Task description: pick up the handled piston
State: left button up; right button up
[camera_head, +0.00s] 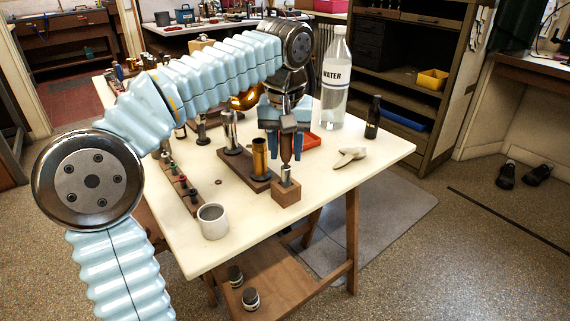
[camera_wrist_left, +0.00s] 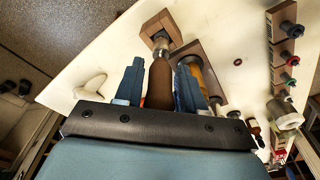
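The handled piston has a brown wooden handle and a silver piston body (camera_head: 285,175), and stands upright in a small wooden block (camera_head: 286,193) near the table's front edge. In the left wrist view, its brown handle (camera_wrist_left: 160,82) is between the two blue fingers. My left gripper (camera_head: 285,156) points down over it with one finger on each side of the handle. The fingers are apart, and narrow gaps seem to show beside the handle in the left wrist view. The handle's top is hidden under the gripper. My right gripper is not in view.
A wooden base (camera_head: 237,168) with a brass cylinder (camera_head: 260,158) and a silver one stands close by on the left. A grey-white mug (camera_head: 212,221) is nearer the front. A pale tool (camera_head: 350,157), water bottle (camera_head: 334,85) and dark bottle (camera_head: 373,118) are to the right.

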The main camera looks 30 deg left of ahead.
pick_arm(q)
grip_shut()
jog(key=shift+r, duration=0.15)
jog(key=shift+r, duration=0.25)
notch_tip(320, 180, up, 2)
jog(key=shift+d+r, duration=0.1)
jog(key=shift+r, duration=0.1)
jog(key=s+d+r, duration=0.1)
jog(key=s+r, duration=0.8)
jog(key=s, duration=0.5)
jog(key=shift+d+r, duration=0.35)
jog(key=shift+r, duration=0.05)
